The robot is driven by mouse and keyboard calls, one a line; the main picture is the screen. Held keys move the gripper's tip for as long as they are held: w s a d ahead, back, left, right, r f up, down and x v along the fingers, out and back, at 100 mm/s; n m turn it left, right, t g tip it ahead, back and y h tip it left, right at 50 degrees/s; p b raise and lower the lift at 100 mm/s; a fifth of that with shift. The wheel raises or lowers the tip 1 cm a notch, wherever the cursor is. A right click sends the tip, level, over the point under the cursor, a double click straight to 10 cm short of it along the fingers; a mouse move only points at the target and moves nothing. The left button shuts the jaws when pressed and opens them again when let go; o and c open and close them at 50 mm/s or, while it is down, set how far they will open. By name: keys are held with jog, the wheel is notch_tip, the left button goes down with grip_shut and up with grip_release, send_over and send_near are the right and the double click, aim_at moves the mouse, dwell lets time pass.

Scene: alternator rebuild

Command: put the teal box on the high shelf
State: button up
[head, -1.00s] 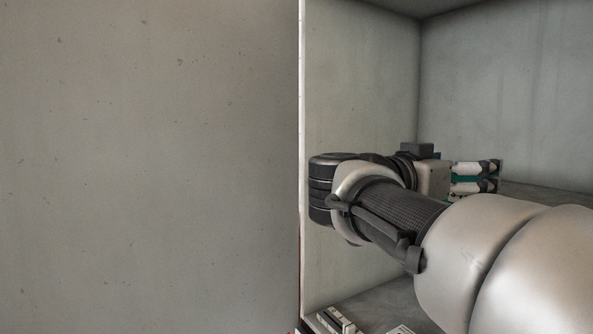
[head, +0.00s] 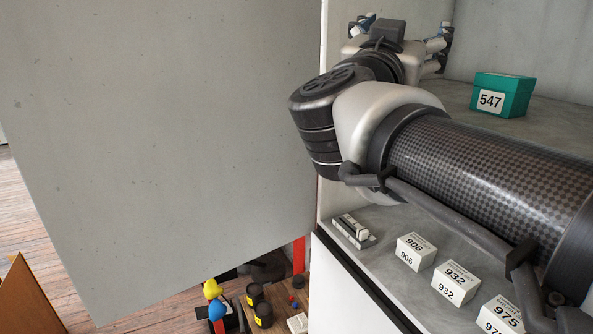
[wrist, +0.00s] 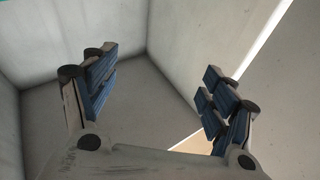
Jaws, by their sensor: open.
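The teal box (head: 500,95), with a white label reading 547, sits upright on the upper shelf (head: 560,120) of the cabinet in the head view. My gripper (head: 405,32) is open and empty, to the left of the box and clear of it. Its body hides part of the cabinet's inner corner. In the wrist view both blue-padded fingers of my gripper (wrist: 160,95) are spread, with only grey cabinet walls between and beyond them. A thin teal sliver shows at that view's top left corner; I cannot tell for sure that it is the box.
White boxes labelled 906 (head: 416,252), 932 (head: 455,283) and 975 (head: 502,315) stand on a lower surface under my arm. A grey-white part (head: 354,231) lies left of them. A large grey panel (head: 160,130) fills the left. Small items stand low at bottom centre.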

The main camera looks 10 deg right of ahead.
jog(key=s+a+f+n+g+y, duration=0.1)
jog(key=s+a+f+n+y, duration=0.2)
jog(key=a+f+n+y, duration=1)
jog(key=s+d+f+m+g, duration=0.2)
jog(key=s+f+g, duration=0.3)
jog(key=s+f, duration=0.5)
jog(key=s+d+f+m+g, duration=0.2)
jog(key=s+f+g, duration=0.4)
jog(key=s+f, duration=0.5)
notch_tip(320, 180, down, 8)
jog(key=shift+s+d+r+m+g+h, duration=0.15)
jog(key=shift+d+m+g+h, duration=0.15)
jog(key=shift+d, duration=0.35)
notch_tip(320, 180, down, 23)
jog(key=b, duration=2.2)
jog(key=shift+b, duration=0.4)
jog(key=shift+r, duration=0.15)
jog(key=shift+c, duration=0.3)
